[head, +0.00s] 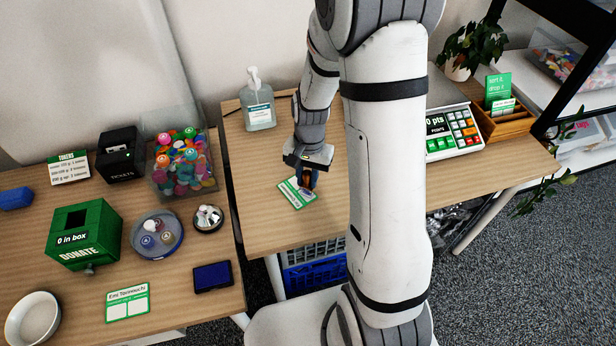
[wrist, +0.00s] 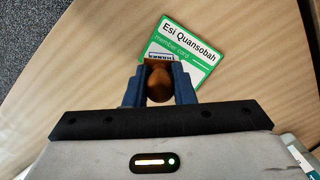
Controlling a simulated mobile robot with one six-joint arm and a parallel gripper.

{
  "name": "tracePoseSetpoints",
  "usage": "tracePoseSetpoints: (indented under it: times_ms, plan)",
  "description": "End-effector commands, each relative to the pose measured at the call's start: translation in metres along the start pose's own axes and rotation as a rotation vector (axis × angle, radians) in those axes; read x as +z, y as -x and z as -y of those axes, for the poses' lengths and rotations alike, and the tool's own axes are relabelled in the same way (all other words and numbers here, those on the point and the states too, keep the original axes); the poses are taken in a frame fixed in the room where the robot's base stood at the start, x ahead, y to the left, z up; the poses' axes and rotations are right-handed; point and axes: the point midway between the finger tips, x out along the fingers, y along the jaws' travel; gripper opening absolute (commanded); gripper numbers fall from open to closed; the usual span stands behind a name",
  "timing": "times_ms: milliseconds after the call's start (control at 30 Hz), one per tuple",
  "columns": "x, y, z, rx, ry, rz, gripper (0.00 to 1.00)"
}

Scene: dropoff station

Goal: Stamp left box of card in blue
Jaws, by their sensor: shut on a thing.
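My gripper (head: 305,180) is shut on a brown wooden stamp (wrist: 159,84) with a rounded handle. The stamp is over a green-and-white member card (head: 294,200) on the right-hand table. I cannot tell whether the stamp touches the card. A dark blue ink pad (head: 213,278) lies on the left table.
The left table holds a green donation box (head: 85,235), a round dish (head: 157,236), a silver bell (head: 208,219), a white bowl (head: 33,318) and a clear bin (head: 180,165). A sanitizer bottle (head: 258,106) stands behind my gripper; a register (head: 452,130) is right. Wood around the card is clear.

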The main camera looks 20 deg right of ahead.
Motion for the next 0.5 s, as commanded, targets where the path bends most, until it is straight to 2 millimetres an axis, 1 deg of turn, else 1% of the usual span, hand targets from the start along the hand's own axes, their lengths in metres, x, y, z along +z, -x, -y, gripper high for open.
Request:
tracePoseSetpoints:
  times_ms: [33,500]
  plan:
    - [0.001,0.008,0.0,0.0,0.0,-0.001,0.08]
    - [0.005,0.043,0.0,0.0,0.0,0.0,0.08]
